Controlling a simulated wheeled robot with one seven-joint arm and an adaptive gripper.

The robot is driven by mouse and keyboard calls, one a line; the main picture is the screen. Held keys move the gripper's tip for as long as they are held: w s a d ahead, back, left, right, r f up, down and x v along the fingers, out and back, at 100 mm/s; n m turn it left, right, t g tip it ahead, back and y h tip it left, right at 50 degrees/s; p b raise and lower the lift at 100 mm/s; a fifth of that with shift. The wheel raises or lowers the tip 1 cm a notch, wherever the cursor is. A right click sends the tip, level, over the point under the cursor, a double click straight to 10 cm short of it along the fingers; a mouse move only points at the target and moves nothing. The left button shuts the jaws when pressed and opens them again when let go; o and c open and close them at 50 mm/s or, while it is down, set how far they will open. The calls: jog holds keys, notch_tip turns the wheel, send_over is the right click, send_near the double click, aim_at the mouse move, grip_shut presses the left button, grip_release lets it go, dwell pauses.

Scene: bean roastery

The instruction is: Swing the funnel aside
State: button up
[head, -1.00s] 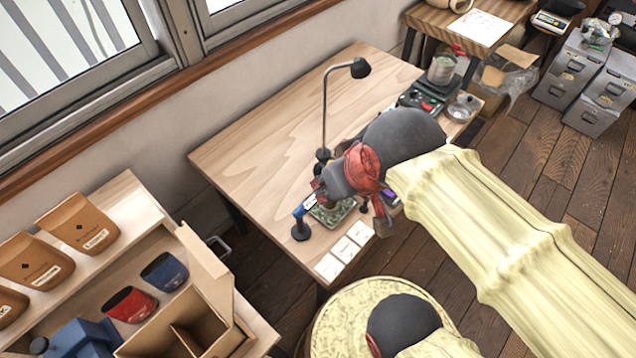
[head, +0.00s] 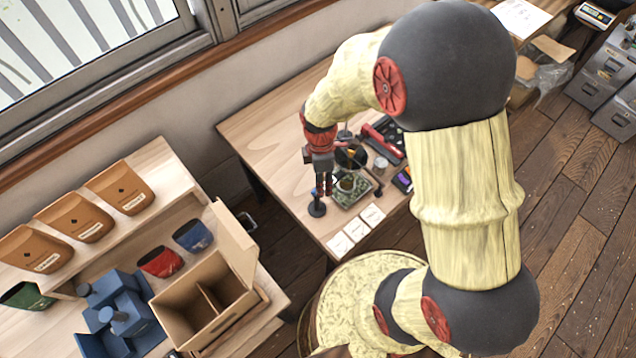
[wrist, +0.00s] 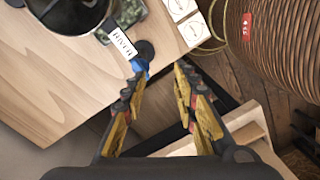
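A dark round bowl shape, which looks like the funnel (head: 350,157), sits above a green-patterned square mat (head: 351,190) on the wooden table. In the wrist view the funnel (wrist: 68,12) is at the top left, cut off by the edge. A white tag reading "RIVER" (wrist: 122,42) and a blue piece (wrist: 140,68) lie beside it, over a round black base (wrist: 146,50). My gripper (head: 323,188) points down left of the funnel. In the wrist view my gripper (wrist: 157,78) is open and empty, its left fingertip close to the blue piece. Contact cannot be told.
White cards (head: 355,229) lie at the table's front edge. A black tray with red items (head: 385,138) is behind the funnel. A shelf with brown bags (head: 75,218) and an open cardboard box (head: 200,312) stands at left. The table's left part is clear.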

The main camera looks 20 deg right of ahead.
jog(key=w+n, duration=0.1)
jog(key=n, duration=0.1)
jog(key=w+n, duration=0.1)
jog(key=shift+w+r+n+t, duration=0.2)
jog(key=shift+w+n+t, duration=0.2)
jog(key=shift+w+a+n, duration=0.1)
jog(key=shift+w+n, duration=0.1)
jog(key=shift+n, duration=1)
jog(key=shift+f+b, duration=0.5)
jog(key=shift+f, duration=3.4)
jog(key=shift+c, duration=0.2)
grip_shut()
